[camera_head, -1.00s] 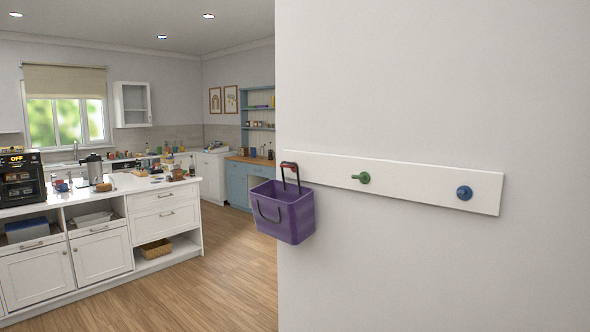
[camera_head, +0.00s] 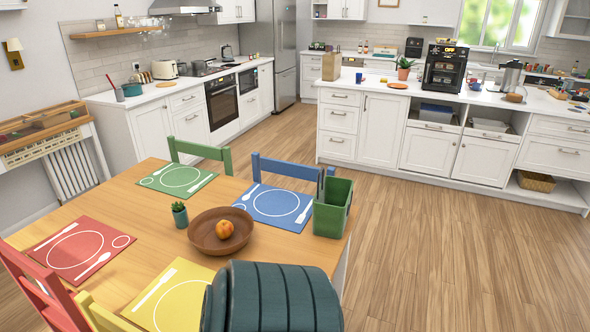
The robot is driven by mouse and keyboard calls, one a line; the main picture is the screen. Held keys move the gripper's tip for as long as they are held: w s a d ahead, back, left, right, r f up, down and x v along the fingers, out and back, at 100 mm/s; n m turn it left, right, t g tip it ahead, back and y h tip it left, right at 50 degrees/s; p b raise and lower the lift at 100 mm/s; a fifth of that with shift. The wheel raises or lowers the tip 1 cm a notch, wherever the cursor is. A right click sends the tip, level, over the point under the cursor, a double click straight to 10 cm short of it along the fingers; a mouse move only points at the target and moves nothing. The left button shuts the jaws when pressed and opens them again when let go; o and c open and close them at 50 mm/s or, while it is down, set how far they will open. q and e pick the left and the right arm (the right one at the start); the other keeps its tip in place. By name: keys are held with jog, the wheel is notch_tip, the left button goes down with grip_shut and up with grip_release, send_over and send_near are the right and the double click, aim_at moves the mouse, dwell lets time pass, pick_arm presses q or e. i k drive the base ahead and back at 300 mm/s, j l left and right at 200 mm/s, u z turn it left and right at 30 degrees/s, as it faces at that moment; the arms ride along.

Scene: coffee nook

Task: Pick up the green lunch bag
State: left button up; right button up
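The green lunch bag (camera_head: 333,211) is an open-topped, box-like bag. It stands upright at the right edge of the wooden dining table (camera_head: 140,210), beside the right end of the blue placemat (camera_head: 278,208). Part of the blue chair shows behind it. Neither of my grippers is in view, so nothing of mine is seen touching the bag.
A brown bowl (camera_head: 220,230) with an orange fruit and a small potted plant (camera_head: 180,215) stand left of the bag. A dark teal ribbed object (camera_head: 270,298), its kind unclear, blocks the near foreground. Wood floor right of the table is clear up to the white island (camera_head: 380,130).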

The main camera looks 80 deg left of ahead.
aim_at(332, 200)
jog(key=u, duration=2.3)
jog(key=i+l+u, duration=0.1)
jog(key=l, duration=0.25)
jog(key=i+l+u, duration=0.1)
jog(key=l, duration=0.2)
jog(key=i+l+u, duration=0.1)
jog(key=l, duration=0.25)
jog(key=i, duration=0.1)
